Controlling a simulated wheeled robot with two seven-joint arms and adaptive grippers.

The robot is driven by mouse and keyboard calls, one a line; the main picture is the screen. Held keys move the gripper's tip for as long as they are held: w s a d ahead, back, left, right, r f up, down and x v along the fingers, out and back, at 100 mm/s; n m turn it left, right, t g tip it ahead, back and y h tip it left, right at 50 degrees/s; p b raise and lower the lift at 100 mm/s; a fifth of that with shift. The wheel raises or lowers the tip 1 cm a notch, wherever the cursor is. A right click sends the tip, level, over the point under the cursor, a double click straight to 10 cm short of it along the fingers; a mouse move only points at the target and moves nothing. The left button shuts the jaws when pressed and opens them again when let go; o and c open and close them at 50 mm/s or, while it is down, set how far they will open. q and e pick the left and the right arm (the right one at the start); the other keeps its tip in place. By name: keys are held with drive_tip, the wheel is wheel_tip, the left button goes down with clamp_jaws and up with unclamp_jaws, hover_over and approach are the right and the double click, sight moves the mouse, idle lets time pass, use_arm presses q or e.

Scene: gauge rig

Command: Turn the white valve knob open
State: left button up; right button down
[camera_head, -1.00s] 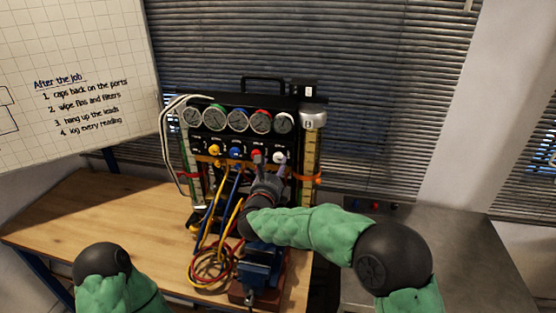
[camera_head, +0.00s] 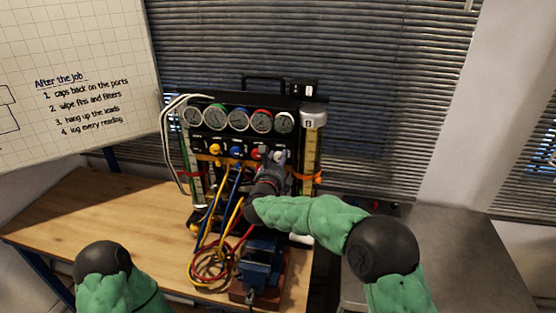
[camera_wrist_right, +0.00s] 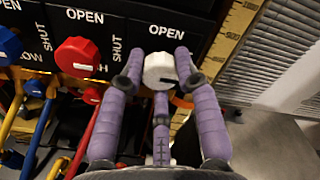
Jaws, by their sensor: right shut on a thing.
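The white valve knob (camera_wrist_right: 159,70) sits under an OPEN label on the black panel in the right wrist view. In the head view its white edge (camera_head: 281,156) shows at the right end of the knob row. My right gripper (camera_wrist_right: 160,72) is shut on the knob, with purple fingers at its left and right sides and a third finger below. In the head view my right gripper (camera_head: 272,158) reaches the panel from below. A small dark mark shows low on the knob face; I cannot read its setting clearly. My left gripper is out of view.
The red knob (camera_wrist_right: 77,57) is close left of the white one. Several gauges (camera_head: 238,119) line the panel above. Yellow, blue and red hoses (camera_head: 212,265) hang in front. A blue vice (camera_head: 262,264) stands below my right arm. The bench (camera_head: 110,215) is clear at left.

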drive_tip(key=shift+f+n, duration=0.15)
drive_tip(key=shift+n, duration=0.15)
drive_tip(key=n, duration=0.7)
drive_tip(key=shift+d, duration=0.1)
drive_tip(key=n+p, duration=0.2)
drive_tip(key=n, duration=0.2)
drive_tip(key=shift+n, duration=0.3)
drive_tip(key=n+p, duration=0.3)
drive_tip(key=n, duration=0.2)
drive_tip(key=shift+n, duration=0.3)
drive_tip(key=shift+r, duration=0.2)
drive_tip(key=c, duration=0.9)
unclamp_jaws()
